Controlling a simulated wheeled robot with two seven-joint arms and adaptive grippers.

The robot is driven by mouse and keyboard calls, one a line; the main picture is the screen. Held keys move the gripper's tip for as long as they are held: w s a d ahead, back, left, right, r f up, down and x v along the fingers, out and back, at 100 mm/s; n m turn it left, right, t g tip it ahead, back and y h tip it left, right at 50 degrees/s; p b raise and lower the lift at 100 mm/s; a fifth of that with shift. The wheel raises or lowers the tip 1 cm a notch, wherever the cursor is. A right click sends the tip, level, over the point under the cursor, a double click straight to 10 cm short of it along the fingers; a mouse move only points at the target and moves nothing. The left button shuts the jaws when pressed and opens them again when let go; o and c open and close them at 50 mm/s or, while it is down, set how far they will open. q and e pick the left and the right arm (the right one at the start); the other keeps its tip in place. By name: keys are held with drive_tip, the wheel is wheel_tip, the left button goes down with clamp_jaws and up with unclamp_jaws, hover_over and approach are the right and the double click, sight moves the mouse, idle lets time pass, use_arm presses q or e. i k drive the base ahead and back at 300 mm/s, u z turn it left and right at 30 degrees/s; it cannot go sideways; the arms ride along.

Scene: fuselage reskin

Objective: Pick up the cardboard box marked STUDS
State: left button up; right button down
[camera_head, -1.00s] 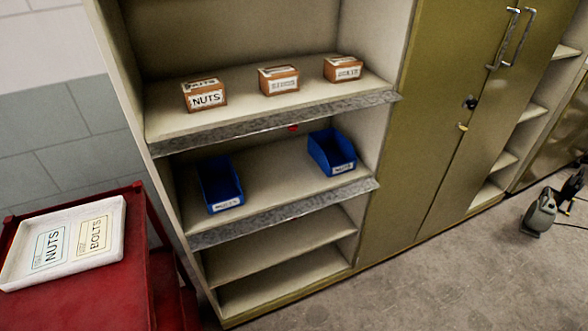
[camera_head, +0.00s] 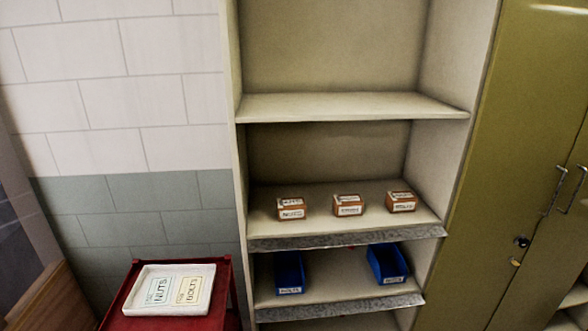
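Three small brown cardboard boxes with white labels stand in a row on a middle shelf in the head view. The left box (camera_head: 291,209) reads NUTS. The middle box (camera_head: 348,205) has a label too small to read surely now; its place and lettering suit STUDS. The right box (camera_head: 401,202) has a label I cannot read surely, perhaps BOLTS. All three stand upright and apart from each other. Neither of my grippers shows in the view.
Two blue bins, a left one (camera_head: 289,273) and a right one (camera_head: 388,264), sit on the shelf below. The upper shelf (camera_head: 350,106) is empty. A red cart (camera_head: 222,300) at lower left bears a white tray (camera_head: 205,268) with NUTS and BOLTS cards. A closed olive cabinet (camera_head: 500,200) stands at right.

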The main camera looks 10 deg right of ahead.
sight(344, 205)
drive_tip(key=u, duration=2.7)
drive_tip(key=k, duration=1.2)
drive_tip(key=z, duration=1.75)
